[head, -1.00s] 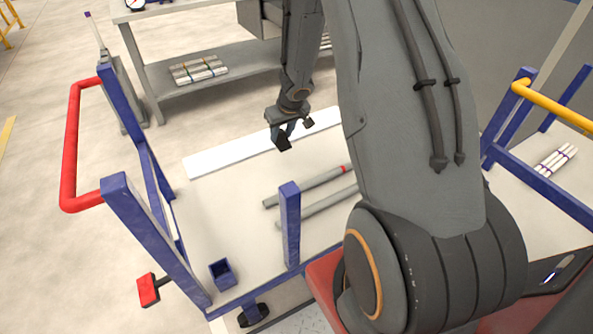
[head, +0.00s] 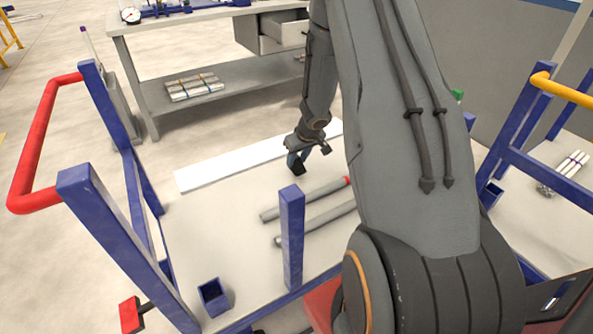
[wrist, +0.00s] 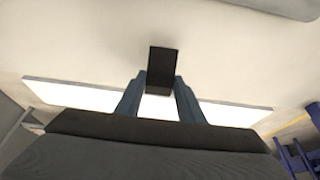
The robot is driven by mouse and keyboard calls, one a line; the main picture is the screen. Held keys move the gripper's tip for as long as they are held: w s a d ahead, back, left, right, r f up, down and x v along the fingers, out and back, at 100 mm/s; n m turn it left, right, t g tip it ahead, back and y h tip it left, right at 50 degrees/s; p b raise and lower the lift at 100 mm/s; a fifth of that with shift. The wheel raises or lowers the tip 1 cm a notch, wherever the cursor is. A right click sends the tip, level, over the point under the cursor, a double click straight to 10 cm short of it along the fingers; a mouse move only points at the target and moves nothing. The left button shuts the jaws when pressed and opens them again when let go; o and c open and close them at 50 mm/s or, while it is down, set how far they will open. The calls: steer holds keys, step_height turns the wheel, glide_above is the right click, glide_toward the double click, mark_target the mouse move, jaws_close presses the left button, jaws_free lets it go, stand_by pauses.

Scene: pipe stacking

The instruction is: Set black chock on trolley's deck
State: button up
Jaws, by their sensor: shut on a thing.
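The black chock (wrist: 162,68) is between the fingertips of my gripper (wrist: 158,88) in the wrist view, and the gripper is shut on it. In the head view my gripper (head: 311,155) is over the far part of the trolley's deck (head: 210,240), with the dark chock (head: 297,163) at its tip. I cannot tell whether the chock touches the deck. Two grey pipes, one with a red end (head: 305,199), lie on the deck nearer to me than the gripper. A white strip (head: 235,163) runs along the deck's far edge.
Blue posts (head: 291,240) and a red handle (head: 40,140) frame the trolley. A workbench (head: 150,60) with bundled pipes on its shelf stands behind. Another trolley with a yellow handle (head: 565,88) is at the right. The deck's left part is clear.

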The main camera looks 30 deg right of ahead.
mark_target(298, 165)
steer(key=shift+f+b, duration=1.6)
steer(key=shift+f, duration=0.25)
steer(key=shift+f, duration=0.1)
steer(key=o, duration=1.1)
